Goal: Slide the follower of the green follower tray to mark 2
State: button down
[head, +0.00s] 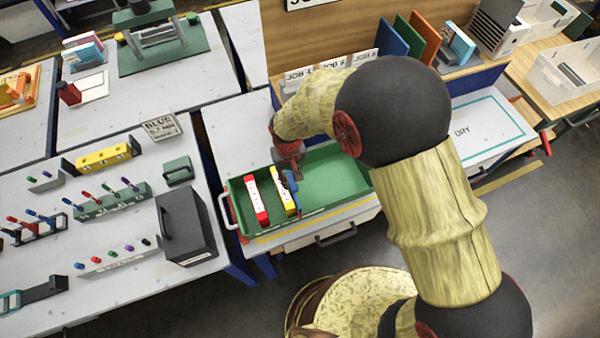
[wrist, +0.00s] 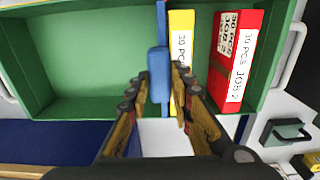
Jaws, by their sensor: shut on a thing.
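The green follower tray (head: 338,182) stands on the bench in the middle of the head view, and its bare floor (wrist: 85,55) fills the left of the wrist view. Its blue follower (head: 292,193) stands upright across the tray, beside a yellow box (head: 283,190) and a red box (head: 256,203). In the wrist view, the follower (wrist: 159,65) is close against or just beside the yellow box (wrist: 180,50). My gripper (wrist: 158,85) is shut on the follower's blue handle. My arm hides part of the tray's back. No numbered mark can be read.
The tray is empty on the side away from the boxes. A dark grey case (head: 186,228) and several peg racks stand on the left bench. Upright coloured boards (head: 408,35) stand behind my arm. A white DRY panel (head: 480,130) lies to the right.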

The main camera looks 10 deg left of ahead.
jog(key=s+a, duration=0.5)
jog(key=a, duration=0.3)
jog(key=shift+a, duration=0.25)
jog(key=c, duration=1.6)
grip_release()
jog(key=shift+s, duration=0.1)
jog(key=shift+o, duration=0.2)
notch_tip(320, 180, up, 12)
